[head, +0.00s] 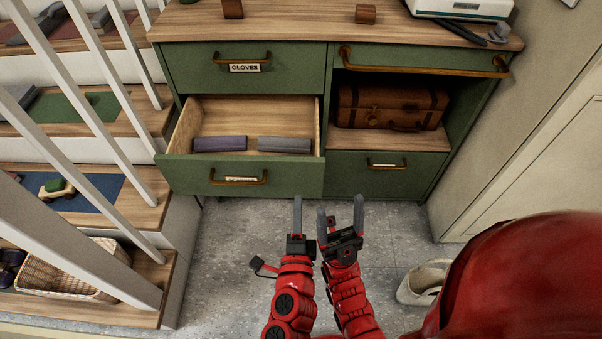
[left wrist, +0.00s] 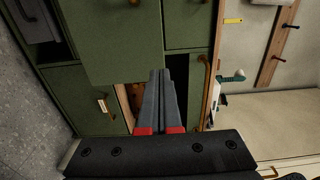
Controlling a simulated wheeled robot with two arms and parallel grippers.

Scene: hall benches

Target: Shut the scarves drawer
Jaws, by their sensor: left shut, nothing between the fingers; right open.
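The scarves drawer (head: 295,180) is the lower left drawer of the green cabinet, and it stands pulled out. Its label is too dark to read clearly. Inside lie a purple folded piece (head: 219,144) and a grey one (head: 284,145). Its brass handle (head: 238,181) is on the front. My left gripper (head: 297,203) is shut and empty, just in front of the drawer's right end in the head view; a gap or contact cannot be told. Its closed fingers also show in the left wrist view (left wrist: 161,75). My right gripper (head: 340,210) is open and empty, right beside it.
The gloves drawer (head: 243,80) above is shut. To the right, an open shelf holds a brown suitcase (head: 390,105) above a shut drawer (head: 385,180). Stair treads and white balusters stand at left, with a wicker basket (head: 70,275).

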